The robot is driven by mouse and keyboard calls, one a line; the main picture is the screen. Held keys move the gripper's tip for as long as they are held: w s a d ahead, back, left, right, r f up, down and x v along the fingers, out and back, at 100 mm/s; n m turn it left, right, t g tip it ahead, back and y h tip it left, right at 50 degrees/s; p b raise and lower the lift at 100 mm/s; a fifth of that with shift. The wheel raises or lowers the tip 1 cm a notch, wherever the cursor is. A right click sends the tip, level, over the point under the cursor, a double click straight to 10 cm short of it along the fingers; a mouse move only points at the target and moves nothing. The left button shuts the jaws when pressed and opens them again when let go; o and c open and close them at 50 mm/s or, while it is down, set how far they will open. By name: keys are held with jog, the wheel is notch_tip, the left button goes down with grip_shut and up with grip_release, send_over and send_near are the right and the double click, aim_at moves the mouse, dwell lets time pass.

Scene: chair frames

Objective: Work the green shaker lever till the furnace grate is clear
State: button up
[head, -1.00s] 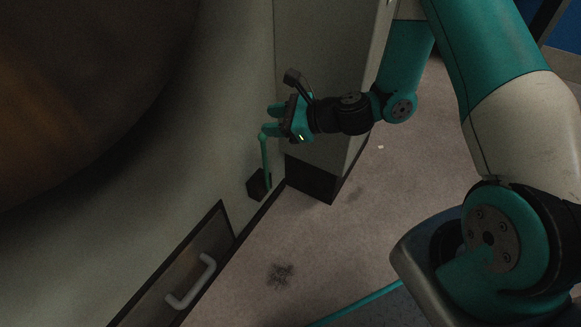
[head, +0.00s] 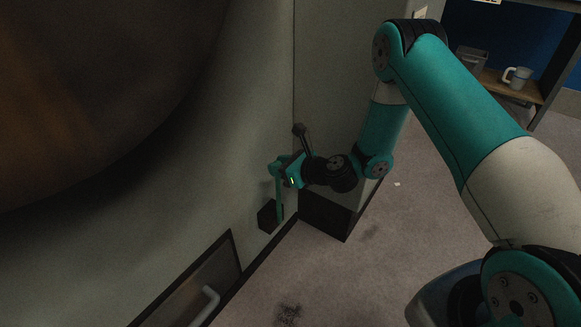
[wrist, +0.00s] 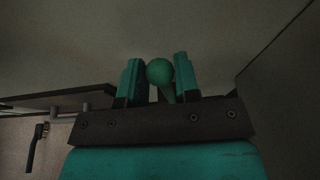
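The green shaker lever (head: 280,200) rises from a small dark box (head: 267,217) low on the pale wall. Its round green knob (wrist: 160,71) shows in the wrist view between the two teal fingers. My gripper (head: 277,169) is at the lever's top; in the wrist view my gripper (wrist: 161,78) has a finger close against each side of the knob, apparently touching. The head view hides the knob behind the gripper. The furnace grate itself cannot be made out in either view.
A dark framed panel (head: 222,262) with a grey handle (head: 208,303) is low on the wall at left. A pale cabinet with a dark base (head: 326,215) stands just right of the lever. A dark smudge (head: 288,312) marks the floor. A shelf holds a white mug (head: 517,78).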

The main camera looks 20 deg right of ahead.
jog(key=shift+c, duration=0.9)
jog(key=s+d+f+b, duration=0.2)
jog(key=s+d+b, duration=0.1)
jog(key=s+d, duration=0.2)
jog(key=shift+s+b, duration=0.3)
jog(key=shift+s, duration=0.6)
jog(key=shift+s+d, duration=0.35)
jog(key=shift+r, duration=0.1)
jog(key=s+d+b, duration=0.1)
jog(key=s+d+f, duration=0.1)
jog(key=s+f+b, duration=0.1)
jog(key=shift+s+d+f+b, duration=0.25)
jog(key=shift+s+d+b, duration=0.1)
jog(key=shift+d, duration=0.05)
